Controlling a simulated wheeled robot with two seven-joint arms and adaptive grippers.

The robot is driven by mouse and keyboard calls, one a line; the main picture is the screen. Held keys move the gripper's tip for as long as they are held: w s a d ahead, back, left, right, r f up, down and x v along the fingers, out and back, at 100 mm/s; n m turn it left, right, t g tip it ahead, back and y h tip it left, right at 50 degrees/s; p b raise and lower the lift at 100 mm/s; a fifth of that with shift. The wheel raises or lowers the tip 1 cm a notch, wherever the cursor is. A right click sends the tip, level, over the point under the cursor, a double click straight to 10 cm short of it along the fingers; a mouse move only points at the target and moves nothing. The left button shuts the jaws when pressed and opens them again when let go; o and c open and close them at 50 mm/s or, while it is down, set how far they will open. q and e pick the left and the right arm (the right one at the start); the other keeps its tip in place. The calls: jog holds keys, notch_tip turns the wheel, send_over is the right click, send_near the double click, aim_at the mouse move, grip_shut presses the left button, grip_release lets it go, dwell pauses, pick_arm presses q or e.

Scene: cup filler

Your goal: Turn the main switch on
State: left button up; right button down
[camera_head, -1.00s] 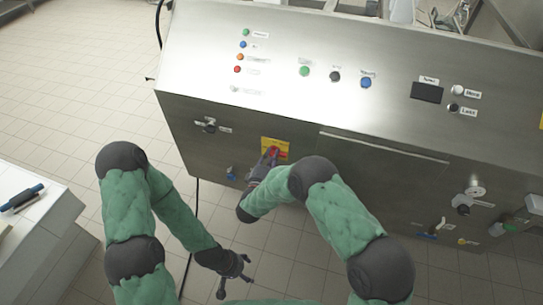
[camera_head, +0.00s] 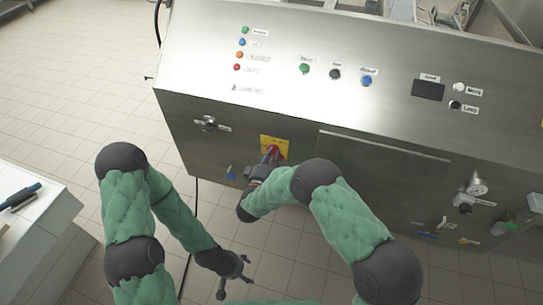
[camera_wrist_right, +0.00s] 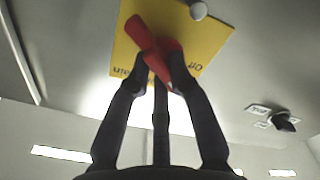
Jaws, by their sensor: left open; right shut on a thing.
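The main switch is a red handle (camera_wrist_right: 150,38) on a yellow plate (camera_wrist_right: 208,42). In the head view the yellow plate (camera_head: 267,140) is on the machine's front panel, and the red handle (camera_head: 281,152) shows in front of it. My right gripper (camera_wrist_right: 157,72) is shut on the red handle, its fingertips on either side of its lower part. In the right wrist view the handle is tilted, its upper end to the left. The fingers cover part of the plate's lettering. My left gripper (camera_head: 233,281) is open and empty, low in front of the machine.
The steel machine's sloped top (camera_head: 330,100) carries several coloured buttons and a dark display (camera_head: 428,88). Another knob (camera_head: 209,124) is on the front panel, left of the plate. A gauge (camera_head: 477,185) and valves are at the right. A white table (camera_head: 40,245) stands at the left.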

jog(key=m, duration=0.2)
jog(key=m+b, duration=0.1)
jog(key=m, duration=0.2)
jog(key=shift+d+f+m+b, duration=0.1)
jog(key=shift+f+m+b, duration=0.1)
jog(key=shift+m+b, duration=0.1)
jog(key=m+b, duration=0.1)
jog(key=m, duration=0.4)
jog(key=shift+b, duration=0.35)
jog(key=c, duration=1.1)
grip_release()
jog(key=shift+s, duration=0.1)
jog(key=v, duration=1.2)
